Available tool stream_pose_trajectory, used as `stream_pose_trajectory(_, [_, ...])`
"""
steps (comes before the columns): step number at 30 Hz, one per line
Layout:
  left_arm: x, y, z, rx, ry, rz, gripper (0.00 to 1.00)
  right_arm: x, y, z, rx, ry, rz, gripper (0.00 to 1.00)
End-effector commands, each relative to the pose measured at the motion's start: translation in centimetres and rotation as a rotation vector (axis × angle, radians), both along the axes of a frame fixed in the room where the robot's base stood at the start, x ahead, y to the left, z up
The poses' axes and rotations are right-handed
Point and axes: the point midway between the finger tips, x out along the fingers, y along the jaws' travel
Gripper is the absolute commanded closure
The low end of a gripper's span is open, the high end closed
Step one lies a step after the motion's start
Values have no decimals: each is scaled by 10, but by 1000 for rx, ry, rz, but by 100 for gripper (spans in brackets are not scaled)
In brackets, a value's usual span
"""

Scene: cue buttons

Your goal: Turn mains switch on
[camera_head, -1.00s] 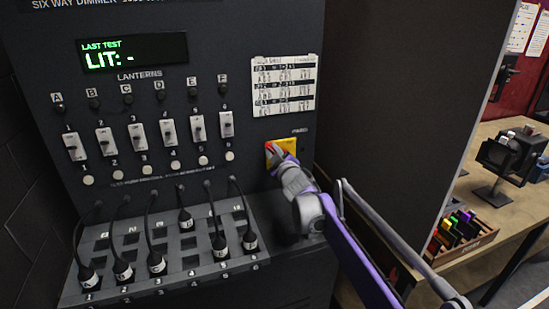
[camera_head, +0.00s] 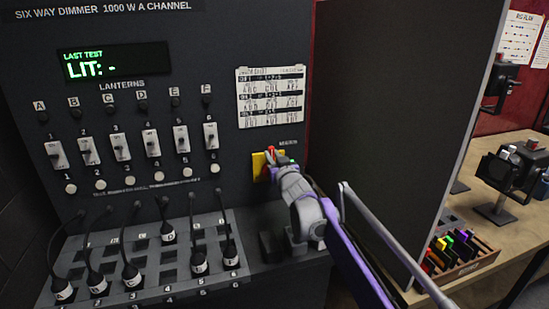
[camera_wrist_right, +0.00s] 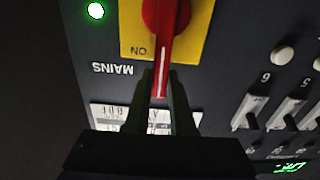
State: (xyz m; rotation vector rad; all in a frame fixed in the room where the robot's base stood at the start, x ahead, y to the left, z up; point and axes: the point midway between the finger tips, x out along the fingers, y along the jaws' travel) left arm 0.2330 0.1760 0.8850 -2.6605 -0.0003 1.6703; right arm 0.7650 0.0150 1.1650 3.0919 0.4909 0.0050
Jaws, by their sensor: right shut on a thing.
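The mains switch is a red rotary handle (camera_wrist_right: 161,55) with a white line, on a yellow plate (camera_wrist_right: 195,35). In the wrist view, which shows the panel upside down, the handle points straight down the picture, toward the lantern chart side, with the word ON just left of it. In the head view the yellow plate (camera_head: 258,166) is partly hidden by my right gripper (camera_head: 272,158). My right gripper (camera_wrist_right: 161,88) is shut on the handle, one finger on each side. A green lamp (camera_wrist_right: 96,10) beside the plate glows. My left gripper is not in view.
The dimmer panel's display (camera_head: 115,62) reads "LIT: -". Several sliders (camera_head: 121,147) and plugged cables (camera_head: 131,275) lie left of the switch. A dark partition (camera_head: 400,120) stands close on the right, with a wooden bench (camera_head: 475,225) beyond it.

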Motion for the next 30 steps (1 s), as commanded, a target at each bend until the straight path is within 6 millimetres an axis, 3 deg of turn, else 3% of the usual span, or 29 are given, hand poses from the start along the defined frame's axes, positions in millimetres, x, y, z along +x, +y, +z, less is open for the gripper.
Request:
stream_pose_trajectory(17, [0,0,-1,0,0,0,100,0,0,-1,27,12,-2,100])
stream_pose_trajectory(18, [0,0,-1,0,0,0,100,0,0,-1,27,12,-2,71])
stream_pose_trajectory(22, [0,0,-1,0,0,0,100,0,0,-1,26,11,-2,48])
stream_pose_trajectory(30, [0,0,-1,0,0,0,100,0,1,-1,25,10,-1,48])
